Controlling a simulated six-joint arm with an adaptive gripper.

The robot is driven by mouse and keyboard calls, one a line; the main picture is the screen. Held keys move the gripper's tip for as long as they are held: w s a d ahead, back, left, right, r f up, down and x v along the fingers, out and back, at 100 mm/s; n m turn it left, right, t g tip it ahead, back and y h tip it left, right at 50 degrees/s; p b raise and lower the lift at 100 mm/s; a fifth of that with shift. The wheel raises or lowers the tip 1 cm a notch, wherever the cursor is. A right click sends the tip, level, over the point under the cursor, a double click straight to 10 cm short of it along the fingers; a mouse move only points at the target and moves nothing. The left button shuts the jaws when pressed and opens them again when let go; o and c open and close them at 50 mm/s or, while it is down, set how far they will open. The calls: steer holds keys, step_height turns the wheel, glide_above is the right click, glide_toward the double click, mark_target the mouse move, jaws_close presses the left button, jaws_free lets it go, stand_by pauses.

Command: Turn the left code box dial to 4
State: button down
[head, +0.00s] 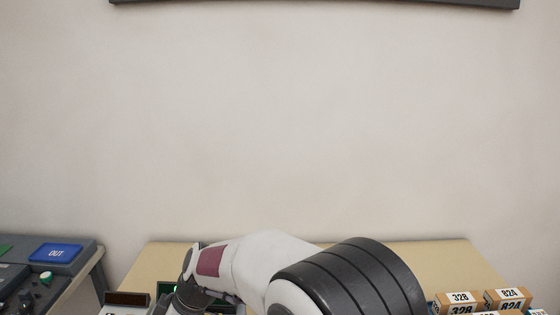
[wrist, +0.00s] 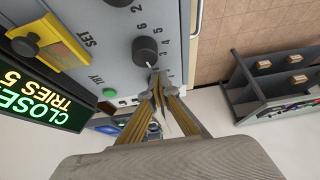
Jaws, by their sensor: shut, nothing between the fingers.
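In the wrist view a grey code box panel (wrist: 85,70) carries a dark round dial (wrist: 146,49) with printed numbers beside it. A small pale mark shows on the dial's lower edge; which number it points at is too small to tell. A second dark dial (wrist: 118,2) is cut off at the top edge. I cannot tell which one is the left dial. My gripper (wrist: 157,78) is shut and empty, its fingertips just below the whole dial, close to it; contact is unclear. In the head view my arm hides the dials.
The box has a lit screen (wrist: 40,92) reading CLOSED, TRIES 5, a yellow part (wrist: 48,42) by SET and a green button (wrist: 109,93) by TRY. In the head view, numbered parcels (head: 460,298) stand right and a blue OUT plate (head: 56,253) lies left.

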steer(key=shift+w+d, duration=0.1)
steer(key=shift+w, duration=0.45)
steer(key=shift+w+a, duration=0.2)
steer(key=shift+w, duration=0.2)
stand_by(0.6)
steer(key=shift+w+d, duration=0.15)
steer(key=shift+d, duration=0.3)
steer(key=shift+r, duration=0.15)
stand_by(0.4)
steer(key=shift+r, duration=2.85)
steer(key=shift+s+a+r, duration=0.1)
steer(key=shift+s+r, duration=0.15)
steer(key=shift+s, duration=0.4)
steer(key=shift+s+r, duration=0.25)
steer(key=shift+s, duration=0.35)
